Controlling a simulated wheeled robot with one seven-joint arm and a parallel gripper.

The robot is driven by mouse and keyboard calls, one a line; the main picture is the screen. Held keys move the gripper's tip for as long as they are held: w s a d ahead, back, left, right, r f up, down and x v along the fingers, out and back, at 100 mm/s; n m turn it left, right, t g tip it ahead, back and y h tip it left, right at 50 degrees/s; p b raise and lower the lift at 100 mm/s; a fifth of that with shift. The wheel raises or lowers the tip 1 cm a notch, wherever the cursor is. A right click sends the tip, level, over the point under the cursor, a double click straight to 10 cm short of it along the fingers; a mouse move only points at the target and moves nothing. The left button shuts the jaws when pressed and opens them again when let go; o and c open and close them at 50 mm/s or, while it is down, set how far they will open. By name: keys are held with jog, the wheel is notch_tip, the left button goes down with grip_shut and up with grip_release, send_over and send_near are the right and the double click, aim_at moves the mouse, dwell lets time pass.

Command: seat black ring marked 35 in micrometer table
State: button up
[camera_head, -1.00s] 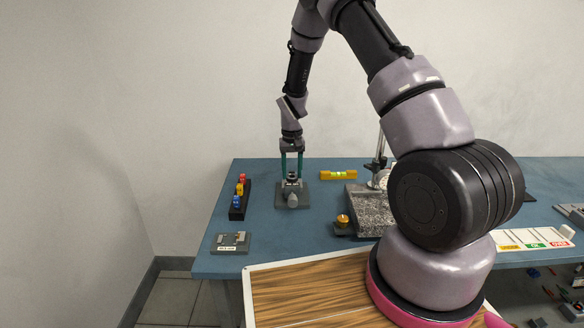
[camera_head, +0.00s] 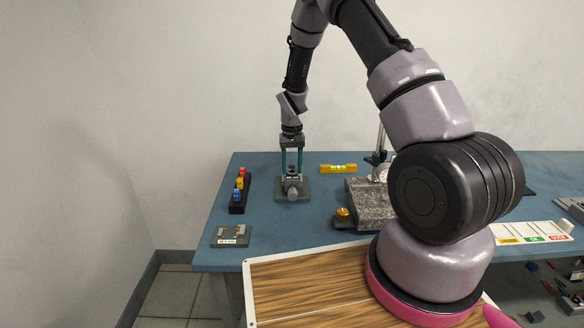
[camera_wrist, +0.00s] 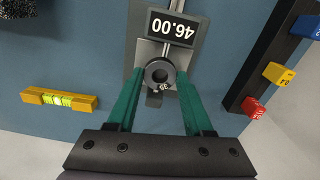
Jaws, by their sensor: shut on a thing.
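The black ring (camera_wrist: 160,72) with a pale mark on its rim is between the green fingertips of my gripper (camera_wrist: 160,78) in the wrist view. The mark is too small to read surely. My gripper (camera_head: 291,173) is shut on the ring, pointing down. The grey micrometer table (camera_head: 293,195) is directly under it, and its display in the wrist view (camera_wrist: 172,28) reads 46.00, upside down. The ring is over the table's middle; I cannot tell whether it rests in the seat or hangs just above it.
A black rack (camera_head: 240,205) with red, yellow and blue pieces stands left of the table fixture. A yellow level (camera_head: 338,168) lies to the right behind. A granite block (camera_head: 368,207) stands at right, a grey plate (camera_head: 231,235) at front left. Blue bench between is clear.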

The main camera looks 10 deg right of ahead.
jog(key=shift+f, duration=0.15)
jog(key=o, duration=1.3)
jog(key=c, duration=0.5)
jog(key=shift+r, duration=2.3)
jog(key=o, duration=0.6)
jog(key=shift+r, duration=0.1)
